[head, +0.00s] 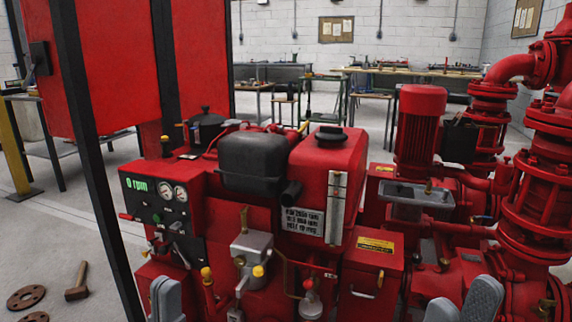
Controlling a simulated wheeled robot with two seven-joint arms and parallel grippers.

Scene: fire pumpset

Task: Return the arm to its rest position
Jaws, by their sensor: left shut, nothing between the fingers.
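My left gripper (166,299) shows as grey fingers at the bottom edge, left of centre. It is shut and empty, in front of the lower left of the red pump engine (230,215). My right gripper (462,307) shows at the bottom right as two grey finger pads, in front of the red pump base. Most of both arms is out of the picture.
A control panel (157,205) reads 0 rpm. A red tank (325,165), a red motor (420,125) and flanged pipes (530,205) crowd the space ahead. A black frame post (85,140) stands at the left. A hammer (78,288) lies on the floor.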

